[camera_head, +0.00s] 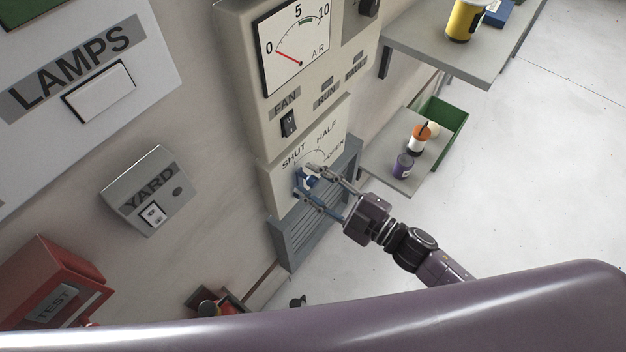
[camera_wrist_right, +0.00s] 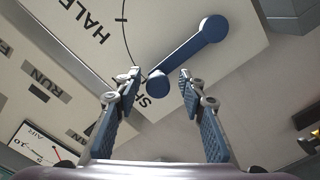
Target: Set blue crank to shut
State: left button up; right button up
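The blue crank (camera_head: 299,178) is on the cream panel (camera_head: 277,192) with SHUT, HALF and OPEN marks around an arc. In the right wrist view, the crank (camera_wrist_right: 190,48) has a straight arm with a round end at the upper right and a knob at its lower-left end. The knob lies close to the partly hidden SHUT lettering. My right gripper (camera_head: 308,182) is at the crank, its fingers spread. In the wrist view the gripper (camera_wrist_right: 158,75) has a finger on each side of the knob, with gaps visible. My left gripper is not in view.
A grey louvred vent (camera_head: 318,225) is beside and below the panel. An AIR gauge (camera_head: 297,45) and FAN switch (camera_head: 289,123) sit above. A shelf (camera_head: 445,58) with a yellow canister (camera_head: 465,20) juts out at upper right; a lower shelf (camera_head: 385,160) holds small bottles.

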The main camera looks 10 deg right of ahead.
jog(key=v, duration=1.2)
dwell(0.4)
jog(key=s+d+f+m+g+h, duration=0.1)
jog(key=d+f+m+h, duration=0.25)
jog(key=f, duration=0.65)
jog(key=s+d+f+m+g+h, duration=0.1)
jog(key=d+f+m+h, duration=0.3)
jog(key=f, duration=0.6)
jog(key=s+d+f+m+h, duration=0.1)
jog(key=d+f+m+h, duration=0.2)
jog(key=d+f, duration=0.45)
jog(key=s+a+f+m+g+h, duration=0.1)
jog(key=s+f+m+g+h, duration=0.3)
jog(key=s+f, duration=0.85)
jog(key=s+a+f+g+y, duration=0.1)
jog(key=s+a+f+g, duration=0.1)
jog(key=s, duration=0.5)
jog(key=s+a+f+m+g, duration=0.1)
jog(key=s+a+f+g, duration=0.1)
jog(key=s+f, duration=0.4)
jog(key=shift+s+a+f+g+y, duration=0.2)
jog(key=shift+s+f+g+y, duration=0.2)
jog(key=shift+s+g, duration=0.45)
jog(key=shift+w+m, duration=0.1)
jog(key=shift+m, duration=0.15)
